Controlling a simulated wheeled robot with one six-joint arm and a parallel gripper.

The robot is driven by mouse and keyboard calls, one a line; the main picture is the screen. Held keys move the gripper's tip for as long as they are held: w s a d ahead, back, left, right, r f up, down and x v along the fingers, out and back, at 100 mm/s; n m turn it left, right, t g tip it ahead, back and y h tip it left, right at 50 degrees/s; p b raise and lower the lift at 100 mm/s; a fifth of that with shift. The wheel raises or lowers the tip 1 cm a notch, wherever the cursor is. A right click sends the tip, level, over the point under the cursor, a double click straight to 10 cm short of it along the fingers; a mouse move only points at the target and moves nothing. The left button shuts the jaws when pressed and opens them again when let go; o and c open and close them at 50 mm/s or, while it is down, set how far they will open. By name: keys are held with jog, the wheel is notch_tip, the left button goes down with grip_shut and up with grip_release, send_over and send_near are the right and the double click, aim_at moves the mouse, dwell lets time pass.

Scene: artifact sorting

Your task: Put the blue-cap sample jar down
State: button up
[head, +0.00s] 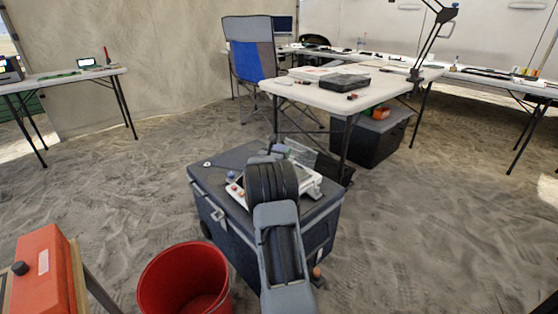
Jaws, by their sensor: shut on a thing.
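My arm reaches forward from the bottom of the head view over a dark cooler box (225,159). My gripper (268,155) is at its far end, mostly hidden behind my own black wrist, and is shut. A small blue cap, seemingly that of the blue-cap sample jar (281,148), shows at the gripper's far right side; the jar's body is hidden. A white tray (312,188) lies on the cooler lid under my wrist. Small orange-topped items (235,189) are at the tray's left end. The tray's middle is hidden by my arm.
A red bucket (185,280) stands in front of the cooler at left, with an orange case (42,275) farther left. A white table (340,98) and a folding chair (250,55) stand behind. A clear container (301,152) is just beyond my wrist. Sandy floor is open at right.

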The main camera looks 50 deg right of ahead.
jog(key=shift+f+b, duration=0.4)
jog(key=shift+f, duration=1.15)
jog(key=shift+f+b, duration=0.2)
jog(key=shift+b, duration=0.1)
jog(key=o, duration=1)
